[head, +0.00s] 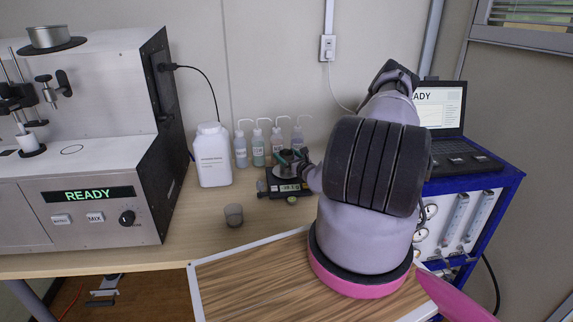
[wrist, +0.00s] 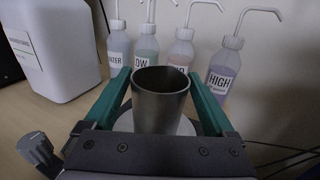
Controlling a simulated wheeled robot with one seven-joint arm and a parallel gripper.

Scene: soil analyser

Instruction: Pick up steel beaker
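The steel beaker (wrist: 160,100) is a dark grey metal cup, upright and open at the top. In the wrist view it stands between the two green fingers of my gripper (wrist: 160,80), with a narrow gap showing at each side. A pale round pan (wrist: 186,128) shows beneath it. In the head view my gripper (head: 294,155) is over the black balance (head: 268,188), and the beaker there is small and largely hidden by the fingers. My gripper is open around the beaker.
Several wash bottles (head: 258,148) stand close behind the balance, and a white jug (head: 212,156) is to their left. A small grey cup (head: 234,215) stands on the table (head: 195,225) in front. The analyser (head: 90,195) is at left. A laptop (head: 445,108) is at right.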

